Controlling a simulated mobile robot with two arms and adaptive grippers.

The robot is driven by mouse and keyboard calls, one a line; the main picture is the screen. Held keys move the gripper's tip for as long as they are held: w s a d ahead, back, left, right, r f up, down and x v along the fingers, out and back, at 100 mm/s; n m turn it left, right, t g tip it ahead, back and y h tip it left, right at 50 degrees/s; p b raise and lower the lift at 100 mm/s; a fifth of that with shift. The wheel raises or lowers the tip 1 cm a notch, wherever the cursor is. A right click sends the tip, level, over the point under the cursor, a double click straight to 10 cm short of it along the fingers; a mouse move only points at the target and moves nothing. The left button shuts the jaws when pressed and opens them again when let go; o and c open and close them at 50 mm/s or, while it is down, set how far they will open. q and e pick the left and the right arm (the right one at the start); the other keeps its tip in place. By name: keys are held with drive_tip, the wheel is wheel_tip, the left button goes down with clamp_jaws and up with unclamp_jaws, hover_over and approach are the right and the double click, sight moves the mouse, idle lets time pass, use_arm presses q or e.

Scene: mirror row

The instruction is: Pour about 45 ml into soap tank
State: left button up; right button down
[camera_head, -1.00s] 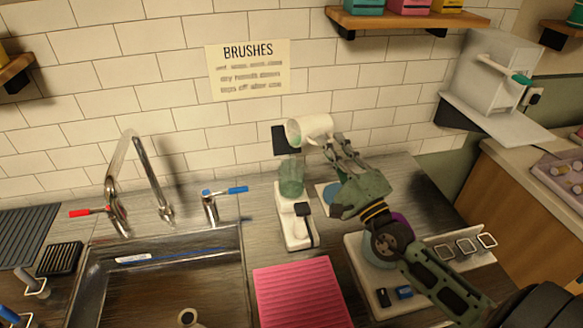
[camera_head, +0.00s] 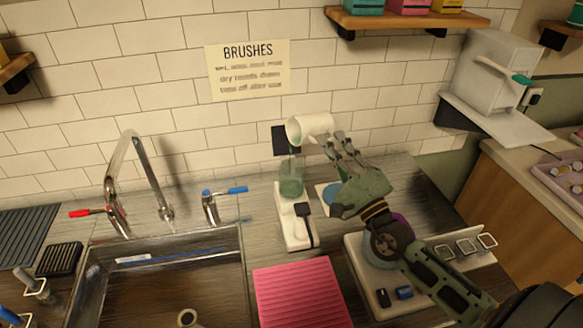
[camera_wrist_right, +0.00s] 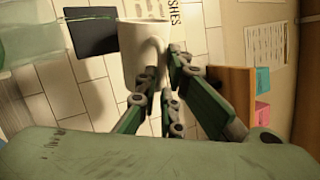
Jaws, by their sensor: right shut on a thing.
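The soap tank (camera_head: 291,184) is a translucent green cup on top of a white dispenser (camera_head: 297,228), right of the sink. My right gripper (camera_head: 334,143) is shut on a white mug (camera_head: 312,127), tilted nearly on its side with its mouth to the left above the tank. A thin greenish streak runs from the mug's lip down toward the tank. The liquid level in the tank is hard to tell. The wrist view shows the mug (camera_wrist_right: 143,48) between my fingers and the pale green tank (camera_wrist_right: 30,40) at the left. My left gripper is out of view.
A tap (camera_head: 135,175) and a blue-handled spout (camera_head: 215,203) stand at the sink's (camera_head: 165,280) back edge. A pink ribbed mat (camera_head: 298,292) lies in front of the dispenser. A white tray (camera_head: 365,285) is under my right forearm. A dark wall plate (camera_head: 281,140) is behind the mug.

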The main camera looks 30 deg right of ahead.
drive_tip(key=m, duration=0.1)
drive_tip(key=m+h+p, duration=0.1)
drive_tip(key=f+m+h, duration=0.1)
drive_tip(key=m, duration=0.1)
drive_tip(key=shift+s+d, duration=0.15)
drive_tip(key=shift+d, duration=0.25)
drive_tip(key=shift+f+m+g, duration=0.3)
drive_tip(key=shift+a+f, duration=0.15)
drive_tip(key=shift+f, duration=0.1)
drive_tip(key=d+m+g+p, duration=0.1)
drive_tip(key=m+p, duration=0.2)
drive_tip(key=m, duration=0.1)
drive_tip(key=d+f+m+g+h+p, duration=0.1)
drive_tip(key=m+p, duration=0.3)
drive_tip(key=m, duration=0.1)
drive_tip(key=d+f+m+g+h+p, duration=0.1)
drive_tip(key=m+g+p, duration=0.1)
drive_tip(key=m+p, duration=0.2)
drive_tip(key=shift+w+d+f+m, duration=0.15)
drive_tip(key=shift+w+d+m, duration=0.2)
drive_tip(key=shift+m, duration=0.25)
